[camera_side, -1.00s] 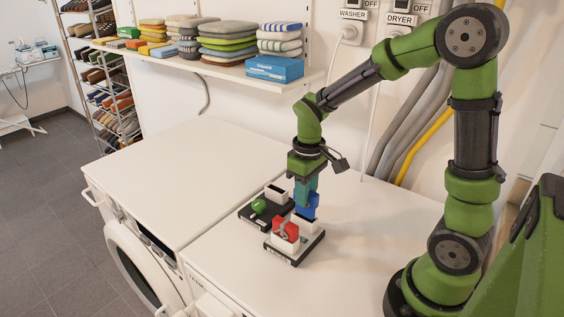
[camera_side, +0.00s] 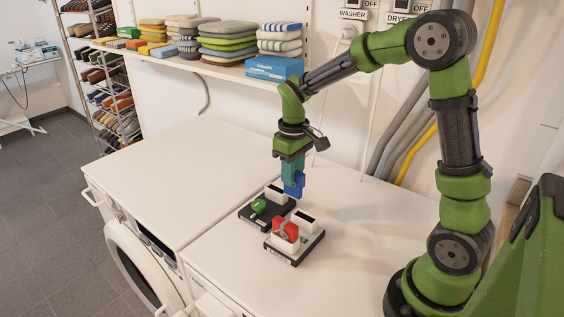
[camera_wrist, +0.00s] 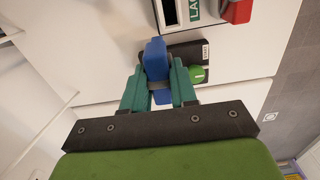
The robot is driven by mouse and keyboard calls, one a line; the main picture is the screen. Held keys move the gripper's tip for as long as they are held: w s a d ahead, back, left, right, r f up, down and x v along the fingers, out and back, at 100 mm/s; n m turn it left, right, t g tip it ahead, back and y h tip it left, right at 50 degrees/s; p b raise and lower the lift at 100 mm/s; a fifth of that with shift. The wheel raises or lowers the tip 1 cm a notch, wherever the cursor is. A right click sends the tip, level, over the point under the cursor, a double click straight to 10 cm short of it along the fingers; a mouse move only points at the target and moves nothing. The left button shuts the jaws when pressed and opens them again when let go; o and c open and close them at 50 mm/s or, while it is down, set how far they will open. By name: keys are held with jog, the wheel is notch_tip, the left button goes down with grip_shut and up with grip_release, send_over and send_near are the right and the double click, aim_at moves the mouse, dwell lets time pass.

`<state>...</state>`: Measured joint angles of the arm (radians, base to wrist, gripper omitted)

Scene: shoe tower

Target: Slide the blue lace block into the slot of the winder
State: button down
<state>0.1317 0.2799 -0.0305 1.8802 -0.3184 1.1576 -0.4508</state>
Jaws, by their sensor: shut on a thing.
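My gripper (camera_side: 292,172), with teal fingers, is shut on the blue block (camera_side: 293,186) and holds it upright in the air. In the wrist view, the block (camera_wrist: 155,58) sits between the fingers (camera_wrist: 159,92). In the side view, the block is just above and right of a black base (camera_side: 247,214) with a green knob (camera_side: 258,206) and a white open-topped slot box (camera_side: 273,189). The block is apart from that box. In the wrist view, the block and fingers hide part of this base.
A second dark base (camera_side: 300,255) stands in front, with a red part (camera_side: 286,231) and a white holder (camera_side: 305,221) with a dark opening. A green label (camera_wrist: 194,10) beginning "LAC" shows beside it in the wrist view. The white top (camera_side: 165,170) to the left is clear.

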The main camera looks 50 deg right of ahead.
jog(key=w+d+r, duration=0.2)
jog(key=w+r, duration=0.2)
jog(key=w, duration=0.3)
jog(key=shift+r, duration=0.25)
jog(key=shift+d, duration=0.1)
jog(key=shift+f, duration=2.9)
jog(key=shift+f, duration=2.25)
jog(key=c, duration=0.8)
grip_release()
